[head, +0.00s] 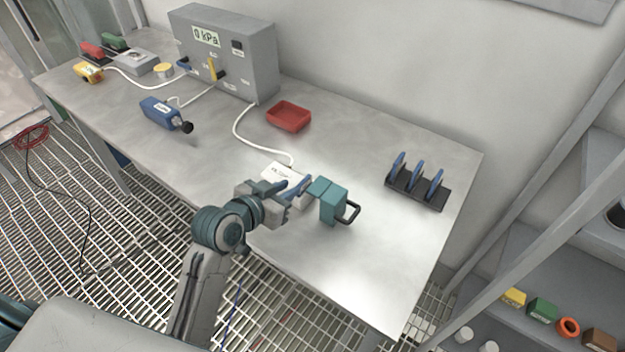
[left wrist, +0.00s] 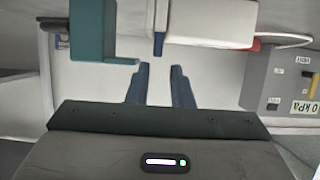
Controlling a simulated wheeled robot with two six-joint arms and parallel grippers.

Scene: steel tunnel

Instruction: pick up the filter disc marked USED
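My left gripper (head: 300,188) is over the middle of the bench, beside a teal housing with a black handle (head: 332,203). In the left wrist view the gripper's blue fingers (left wrist: 160,85) stand apart with nothing between them. A thin blue piece (left wrist: 158,42) shows just beyond the fingertips, between the teal housing (left wrist: 92,30) and a white box (left wrist: 210,20); it may be a filter disc on edge. Blue discs (head: 416,180) stand upright in a black rack (head: 432,200) at the right. I cannot read a USED mark on any. My right gripper is out of view.
A red tray (head: 289,116) lies behind the gripper. A grey 0 kPa unit (head: 230,55) stands at the back, and a blue device (head: 163,113) lies left. A white hose (head: 243,128) crosses the bench. The front right of the bench is clear.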

